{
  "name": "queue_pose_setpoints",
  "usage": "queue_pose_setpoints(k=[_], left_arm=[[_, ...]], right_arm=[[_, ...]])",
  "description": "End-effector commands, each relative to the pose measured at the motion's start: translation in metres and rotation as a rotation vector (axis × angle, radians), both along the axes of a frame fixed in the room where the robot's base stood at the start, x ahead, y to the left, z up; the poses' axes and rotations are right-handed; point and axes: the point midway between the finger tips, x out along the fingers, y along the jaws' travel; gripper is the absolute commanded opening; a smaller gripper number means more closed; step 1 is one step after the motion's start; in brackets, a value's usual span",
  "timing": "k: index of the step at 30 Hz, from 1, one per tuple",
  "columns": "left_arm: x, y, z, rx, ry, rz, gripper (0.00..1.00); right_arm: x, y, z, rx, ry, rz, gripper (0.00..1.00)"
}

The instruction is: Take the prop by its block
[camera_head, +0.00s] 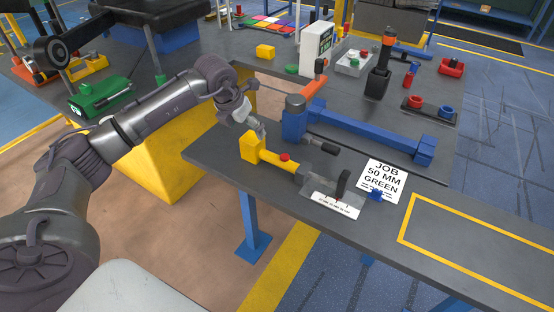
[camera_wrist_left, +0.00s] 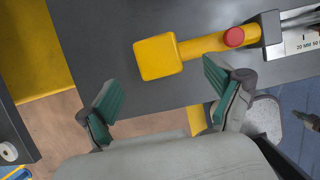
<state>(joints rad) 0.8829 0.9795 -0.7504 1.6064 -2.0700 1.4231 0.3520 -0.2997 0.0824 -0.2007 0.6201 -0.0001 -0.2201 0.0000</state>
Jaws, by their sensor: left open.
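The prop lies on the dark bench, a yellow bar with a square yellow block (camera_head: 250,146) at its left end. A red button (camera_head: 284,157) sits on the bar, and its right end meets a grey gauge (camera_head: 331,203) with a white scale. My left gripper (camera_head: 258,127) is open and empty, just above and behind the block in the head view. In the left wrist view the block (camera_wrist_left: 157,58) lies beyond the gap between the open fingers (camera_wrist_left: 168,98), with no visible contact. The right gripper is not in view.
A blue clamp-like tool (camera_head: 365,135) with an orange handle lies behind the prop. A job card (camera_head: 383,180) reading 50 MM GREEN lies right of the gauge. A yellow-outlined area (camera_head: 480,250) at the bench's right is empty.

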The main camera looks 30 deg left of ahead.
Motion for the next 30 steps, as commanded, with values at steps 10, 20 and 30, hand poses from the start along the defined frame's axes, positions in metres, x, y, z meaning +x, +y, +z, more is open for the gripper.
queue_pose_setpoints(k=[10, 20, 30], left_arm=[[0.014, 0.0, -0.03, -0.003, 0.003, -0.001, 0.92], [0.026, 0.001, -0.057, -0.001, -0.001, -0.001, 0.92], [0.025, 0.001, -0.057, -0.002, -0.001, -0.002, 0.6]], right_arm=[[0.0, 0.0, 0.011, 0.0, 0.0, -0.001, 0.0], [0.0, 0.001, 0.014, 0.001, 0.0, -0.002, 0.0], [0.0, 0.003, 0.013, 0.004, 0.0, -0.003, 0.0]])
